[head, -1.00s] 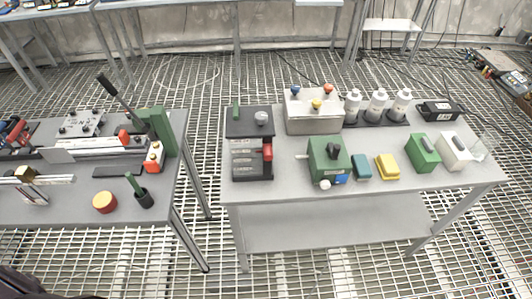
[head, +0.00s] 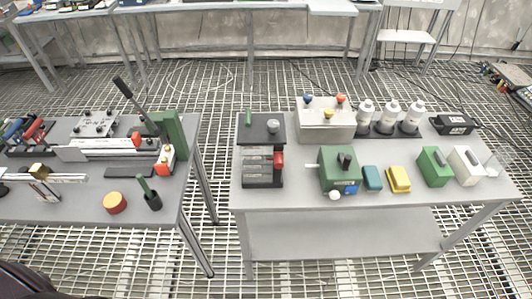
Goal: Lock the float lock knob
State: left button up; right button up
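I cannot tell for sure which part is the float lock knob. A black device (head: 263,183) at the left end of the right table has a grey round knob (head: 273,126), a green upright handle (head: 248,118) and a red knob (head: 279,160) on its front. A green box (head: 338,177) beside it has a black knob (head: 345,161) on top and a white round knob (head: 334,195) at its front. A grey box (head: 326,126) behind carries blue, yellow and red knobs. Neither of my grippers is in view.
The right table (head: 300,200) also holds teal and yellow blocks, white bottles (head: 389,118) and a black case (head: 454,124). The left table (head: 85,208) holds levers, a red-yellow disc (head: 115,203) and a green bracket. A gap of grating floor lies between the tables.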

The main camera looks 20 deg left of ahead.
aim_at(273, 125)
jog(key=k+j+u, duration=0.1)
jog(key=u, duration=0.4)
jog(key=j+u, duration=0.35)
jog(key=u, duration=0.15)
